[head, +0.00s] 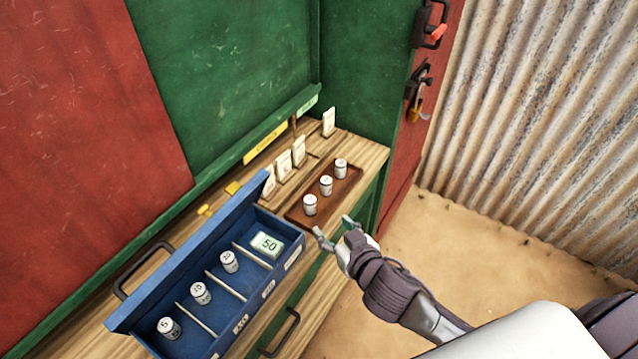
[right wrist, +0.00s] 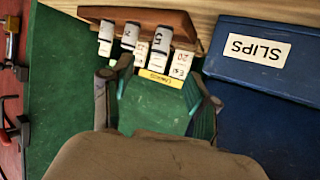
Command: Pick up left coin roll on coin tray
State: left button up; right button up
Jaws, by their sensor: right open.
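A small brown tray (head: 345,190) on the wooden counter carries three upright white coin rolls in a slanting row. The left roll (head: 310,205) stands nearest the blue box; the middle roll (head: 326,185) and the right roll (head: 341,168) are farther back. My right gripper (head: 335,230) is open and empty, just in front of the tray's near edge, with its fingers apart. In the right wrist view, the tray (right wrist: 150,15) and its rolls lie beyond the open fingers (right wrist: 157,100); the left roll (right wrist: 161,42) appears rightmost there. My left gripper is out of view.
An open blue box (head: 205,278), with more rolls in compartments and a card marked 50 (head: 267,243), stands left of the tray. White cards (head: 283,165) stand behind the tray. A green wall (head: 230,70) rises behind the counter (head: 365,155). Sandy ground is clear at right.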

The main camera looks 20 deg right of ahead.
aim_at(312, 204)
jog(key=x, duration=0.5)
jog(key=p+x, duration=0.1)
jog(key=x, duration=0.1)
jog(key=shift+w+a+r, duration=0.15)
jog(key=shift+w+a, duration=0.1)
jog(key=shift+w, duration=0.6)
jog(key=p+x, duration=0.1)
jog(key=x, duration=0.3)
jog(key=shift+w+p, duration=0.4)
jog(key=shift+s, duration=0.1)
jog(key=c, duration=0.4)
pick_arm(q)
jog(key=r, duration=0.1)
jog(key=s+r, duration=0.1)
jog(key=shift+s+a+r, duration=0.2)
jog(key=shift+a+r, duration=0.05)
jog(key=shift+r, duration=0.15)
pick_arm(e)
grip_shut()
